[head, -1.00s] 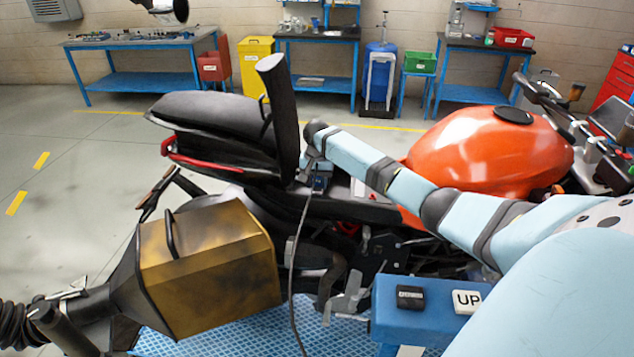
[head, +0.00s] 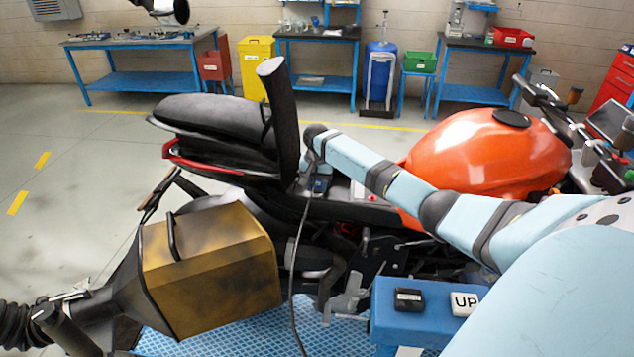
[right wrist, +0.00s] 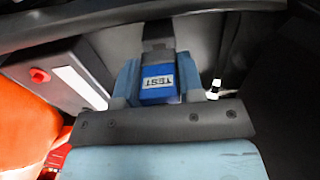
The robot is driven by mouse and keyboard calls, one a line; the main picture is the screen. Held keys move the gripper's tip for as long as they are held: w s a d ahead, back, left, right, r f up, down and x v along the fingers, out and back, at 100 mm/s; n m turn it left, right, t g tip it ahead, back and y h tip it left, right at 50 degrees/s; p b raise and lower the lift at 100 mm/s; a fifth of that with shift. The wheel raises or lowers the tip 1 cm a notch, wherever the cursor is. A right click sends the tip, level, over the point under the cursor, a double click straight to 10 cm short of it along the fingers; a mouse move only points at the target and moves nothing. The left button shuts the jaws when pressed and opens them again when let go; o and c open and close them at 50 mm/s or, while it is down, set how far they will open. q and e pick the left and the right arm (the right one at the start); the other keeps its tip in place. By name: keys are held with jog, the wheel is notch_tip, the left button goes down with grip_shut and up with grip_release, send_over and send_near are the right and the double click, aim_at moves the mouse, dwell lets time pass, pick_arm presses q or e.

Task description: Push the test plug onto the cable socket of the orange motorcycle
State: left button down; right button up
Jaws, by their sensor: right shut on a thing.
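The orange motorcycle (head: 490,155) stands across the middle of the head view, with its raised black seat (head: 215,118) at the left. My right gripper (head: 318,184) reaches into the opening under the seat. In the right wrist view the gripper (right wrist: 158,85) is shut on the blue test plug (right wrist: 158,82), with its TEST label facing the camera. A thin dark cable (head: 293,270) hangs down from near the gripper. A small white-and-black piece (right wrist: 213,90) lies just right of the fingers; I cannot tell if it is the cable socket. My left gripper is not in view.
A brownish-yellow box-shaped hood (head: 215,262) with a black hose stands in front of the motorcycle's rear. A blue control box (head: 420,325) with an UP button is at the lower middle. In the right wrist view, dark bodywork closes in around the gripper.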

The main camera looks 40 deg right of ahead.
dwell(0.8)
jog(key=shift+p, duration=0.6)
dwell(0.5)
jog(key=shift+p, duration=0.55)
jog(key=shift+f, duration=0.55)
jog(key=o, duration=0.9)
jog(key=shift+o, duration=0.2)
